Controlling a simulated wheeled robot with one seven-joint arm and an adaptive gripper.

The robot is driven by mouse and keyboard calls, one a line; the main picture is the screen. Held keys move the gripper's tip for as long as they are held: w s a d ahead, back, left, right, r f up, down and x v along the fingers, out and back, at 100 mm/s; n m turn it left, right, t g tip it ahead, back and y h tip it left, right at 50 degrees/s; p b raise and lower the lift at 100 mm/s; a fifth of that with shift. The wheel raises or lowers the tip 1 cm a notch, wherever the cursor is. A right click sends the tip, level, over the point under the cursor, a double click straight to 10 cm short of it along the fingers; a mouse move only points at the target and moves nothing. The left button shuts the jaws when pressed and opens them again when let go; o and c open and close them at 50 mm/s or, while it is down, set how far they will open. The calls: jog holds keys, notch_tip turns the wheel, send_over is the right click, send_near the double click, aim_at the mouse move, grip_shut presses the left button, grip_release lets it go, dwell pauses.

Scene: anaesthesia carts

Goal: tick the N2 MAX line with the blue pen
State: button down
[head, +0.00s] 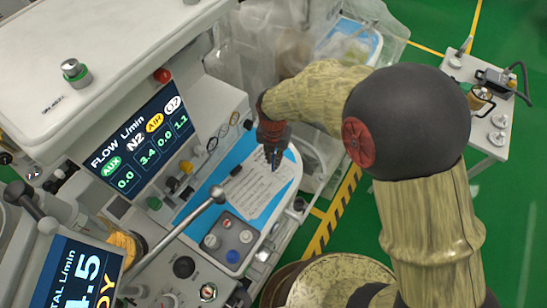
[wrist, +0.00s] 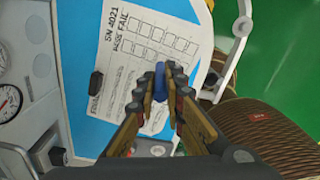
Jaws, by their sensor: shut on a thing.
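A white paper form (wrist: 143,42) lies on the blue surface of the cart's tray. I cannot pick out the N2 MAX line. My gripper (wrist: 160,92) is shut on the blue pen (wrist: 159,70), over the lower part of the form. In the head view my gripper (head: 273,158) points down at the form. I cannot tell whether the pen tip touches the paper.
A flow display (head: 140,140) on the cart stands left of the tray. A grey block with round knobs (head: 229,241) sits at the tray's near end. A metal rod with a ball end (head: 190,213) juts towards the tray. A side table (head: 480,115) stands at right.

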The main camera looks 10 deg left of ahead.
jog(key=shift+f, duration=0.3)
dwell(0.4)
jog(key=shift+w+d, duration=0.25)
jog(key=shift+w, duration=0.1)
dwell(1.1)
notch_tip(320, 180, up, 7)
jog(key=p, duration=0.5)
dwell(0.6)
jog(key=shift+f, duration=0.15)
dwell(0.4)
jog(key=shift+s+a+f+b, duration=0.15)
jog(key=shift+f+b, duration=0.4)
jog(key=shift+f, duration=0.35)
jog(key=shift+s+f+b, duration=0.1)
jog(key=shift+f+b, duration=0.45)
jog(key=shift+f, duration=0.4)
jog(key=shift+s+a+f+b, duration=0.15)
jog(key=shift+f+b, duration=0.4)
jog(key=shift+f, duration=0.35)
jog(key=shift+f+b, duration=0.35)
jog(key=shift+f, duration=0.25)
